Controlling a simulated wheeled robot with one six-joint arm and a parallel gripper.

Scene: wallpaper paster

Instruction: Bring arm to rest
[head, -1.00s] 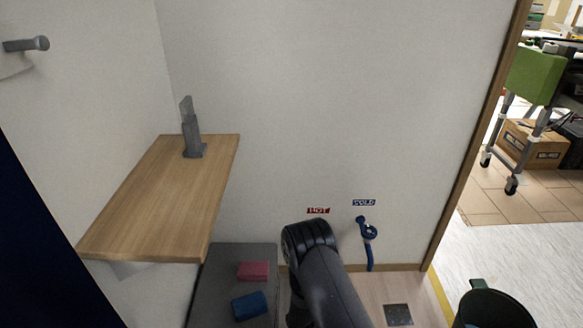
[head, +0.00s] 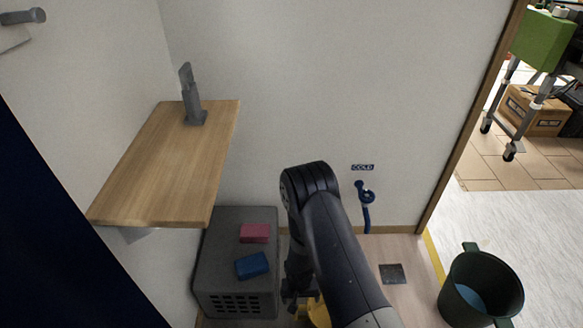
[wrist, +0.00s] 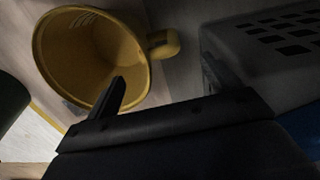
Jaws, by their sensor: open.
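My arm reaches down from the bottom of the head view, with my gripper (head: 295,294) low beside the grey crate (head: 238,283). In the wrist view my gripper (wrist: 164,84) has its two fingers spread apart with nothing between them. A yellow bucket (wrist: 88,58) with a side handle lies just beyond the left finger; whether they touch I cannot tell. In the head view only part of the yellow bucket (head: 319,314) shows behind my arm.
A red block (head: 255,232) and a blue block (head: 251,265) lie on the crate. A wooden shelf (head: 165,165) holds a grey stand (head: 192,100). A blue tap (head: 364,194) is on the wall. A dark green bucket (head: 480,287) stands on the floor at right.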

